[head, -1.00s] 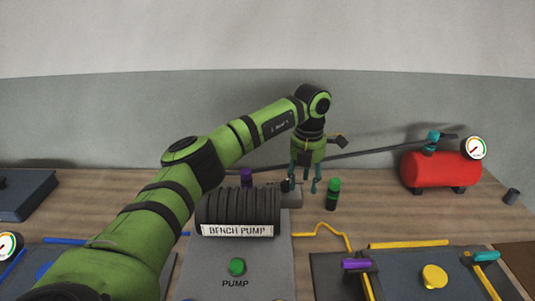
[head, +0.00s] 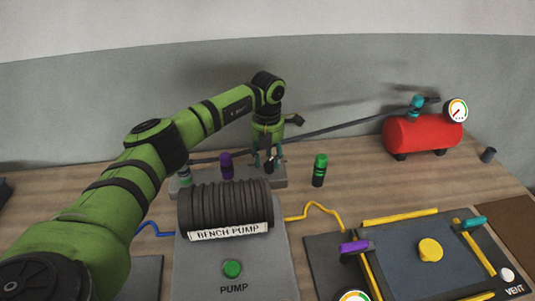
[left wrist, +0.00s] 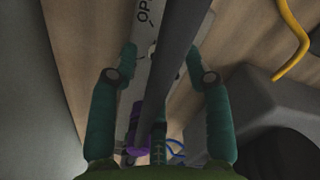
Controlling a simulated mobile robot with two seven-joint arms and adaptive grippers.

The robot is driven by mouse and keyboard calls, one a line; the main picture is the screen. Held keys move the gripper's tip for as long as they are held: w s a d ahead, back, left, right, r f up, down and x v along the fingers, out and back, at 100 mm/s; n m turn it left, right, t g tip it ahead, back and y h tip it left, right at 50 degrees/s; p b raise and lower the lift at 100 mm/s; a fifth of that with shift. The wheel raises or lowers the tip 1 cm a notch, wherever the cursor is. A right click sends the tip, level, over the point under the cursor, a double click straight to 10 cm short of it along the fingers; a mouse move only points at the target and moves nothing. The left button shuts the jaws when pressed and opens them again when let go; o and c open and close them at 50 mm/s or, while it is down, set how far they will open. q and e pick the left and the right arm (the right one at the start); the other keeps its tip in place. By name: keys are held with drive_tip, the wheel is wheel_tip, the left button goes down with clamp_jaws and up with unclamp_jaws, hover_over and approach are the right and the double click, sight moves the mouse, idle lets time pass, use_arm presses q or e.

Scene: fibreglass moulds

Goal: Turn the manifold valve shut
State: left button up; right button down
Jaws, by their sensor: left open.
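The grey manifold block (head: 218,187) lies on the bench behind the bench pump (head: 225,205). A purple upright fitting (head: 227,166) and a pale one with a green top (head: 184,174) stand at it. My left gripper (head: 268,163) is open and points down over the manifold's right part. A small dark part (head: 270,166) shows by its fingers, perhaps the valve handle. In the left wrist view, the open fingers (left wrist: 157,75) straddle a dark hose (left wrist: 165,75) above a pale lettered strip (left wrist: 143,25). Contact cannot be told. My right gripper is out of view.
A green and black fitting (head: 319,170) stands right of the manifold. The dark hose (head: 350,126) runs across to a red tank (head: 422,134) with a gauge. A yellow hose (head: 322,210) leads to a mould (head: 404,262) at front right.

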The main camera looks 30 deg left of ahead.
use_arm(q)
drive_tip(key=shift+d, duration=0.15)
clamp_jaws()
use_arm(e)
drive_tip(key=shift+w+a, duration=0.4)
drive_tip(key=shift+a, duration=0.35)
